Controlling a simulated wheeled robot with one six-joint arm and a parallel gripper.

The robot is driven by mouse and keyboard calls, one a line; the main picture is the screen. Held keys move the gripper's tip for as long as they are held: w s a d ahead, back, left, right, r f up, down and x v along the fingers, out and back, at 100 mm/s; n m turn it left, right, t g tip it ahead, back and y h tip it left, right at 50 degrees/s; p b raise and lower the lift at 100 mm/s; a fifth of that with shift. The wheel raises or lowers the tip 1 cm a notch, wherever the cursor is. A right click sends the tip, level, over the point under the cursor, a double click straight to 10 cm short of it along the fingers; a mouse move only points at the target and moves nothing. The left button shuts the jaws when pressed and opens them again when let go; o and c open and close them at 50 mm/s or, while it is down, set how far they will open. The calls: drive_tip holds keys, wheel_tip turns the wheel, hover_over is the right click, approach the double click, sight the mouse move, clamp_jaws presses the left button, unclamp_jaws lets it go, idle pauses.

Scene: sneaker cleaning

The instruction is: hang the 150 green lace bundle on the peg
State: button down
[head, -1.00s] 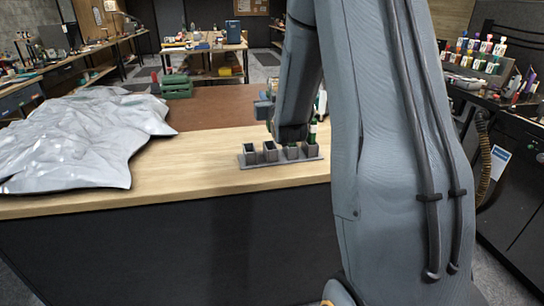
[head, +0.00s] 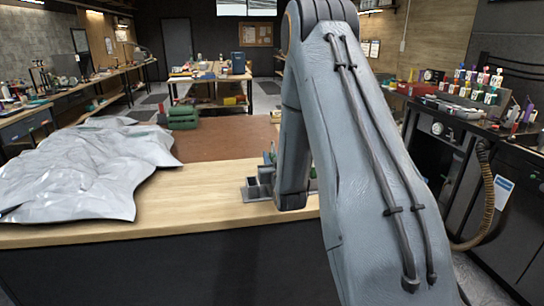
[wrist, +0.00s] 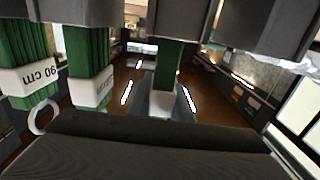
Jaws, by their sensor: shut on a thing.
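In the wrist view, several green lace bundles with white label bands show at close range. One at the far left (wrist: 36,58) has a band reading 90 cm and a pale ring at its end. A second bundle (wrist: 90,52) is beside it, its label only partly legible. In the head view my arm hides the gripper and most of the grey holder (head: 258,187). I cannot make out the peg.
The wooden workbench (head: 180,205) has clear room in front of the holder. A crumpled silver sheet (head: 85,165) covers its left side. Green stacked boxes (head: 181,115) stand behind. Coloured bottles (head: 475,82) stand on the right-hand counter.

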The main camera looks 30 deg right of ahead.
drive_tip(key=shift+f, duration=0.15)
drive_tip(key=c, duration=1.6)
unclamp_jaws()
drive_tip(key=shift+b+v, duration=1.65)
drive_tip(key=shift+v, duration=2.3)
drive_tip(key=shift+w+a+f, duration=0.1)
drive_tip(key=shift+a+f, duration=0.05)
